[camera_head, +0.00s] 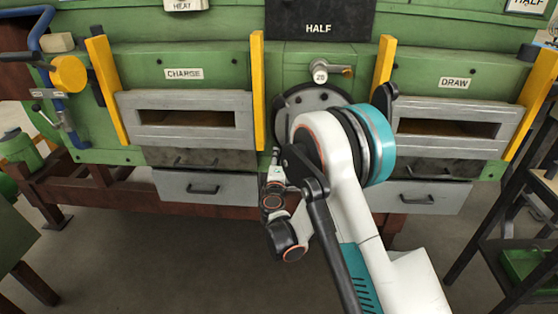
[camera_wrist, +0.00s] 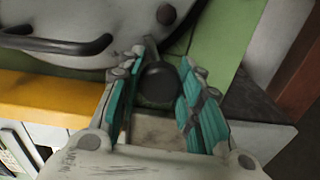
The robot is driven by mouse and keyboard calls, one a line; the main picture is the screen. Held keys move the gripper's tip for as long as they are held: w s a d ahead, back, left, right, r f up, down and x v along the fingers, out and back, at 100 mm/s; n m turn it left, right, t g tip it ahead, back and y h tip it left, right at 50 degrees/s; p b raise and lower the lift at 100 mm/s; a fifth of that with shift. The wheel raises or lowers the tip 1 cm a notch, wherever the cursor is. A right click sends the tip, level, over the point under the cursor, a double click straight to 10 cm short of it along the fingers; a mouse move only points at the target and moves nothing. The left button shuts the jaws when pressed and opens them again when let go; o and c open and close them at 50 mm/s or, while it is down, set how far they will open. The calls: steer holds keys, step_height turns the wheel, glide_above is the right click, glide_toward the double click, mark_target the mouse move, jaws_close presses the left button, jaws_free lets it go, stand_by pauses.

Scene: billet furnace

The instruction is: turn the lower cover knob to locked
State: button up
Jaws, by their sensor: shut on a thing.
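The round grey cover (camera_head: 295,103) sits on the green furnace front between the two openings, and my arm hides much of it. In the wrist view the cover (camera_wrist: 60,22) fills the upper left, with a dark bar handle (camera_wrist: 60,44) on it. A dark round knob (camera_wrist: 159,83) is at the cover's edge. My gripper (camera_wrist: 157,92) has its teal-padded fingers on either side of this knob and is shut on it. In the head view my gripper (camera_head: 275,160) is at the cover's lower left, and the knob is hidden. I cannot read any locked mark.
Yellow posts (camera_head: 257,90) flank the cover. The charge opening (camera_head: 185,97) is at left, the draw opening (camera_head: 455,108) at right, with grey drawers (camera_head: 207,188) below. A dark rack (camera_head: 515,215) stands at right. Floor below is clear.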

steer(key=o, duration=1.1)
steer(key=shift+s+a, duration=0.15)
steer(key=shift+s, duration=3.6)
steer(key=shift+c, duration=0.2)
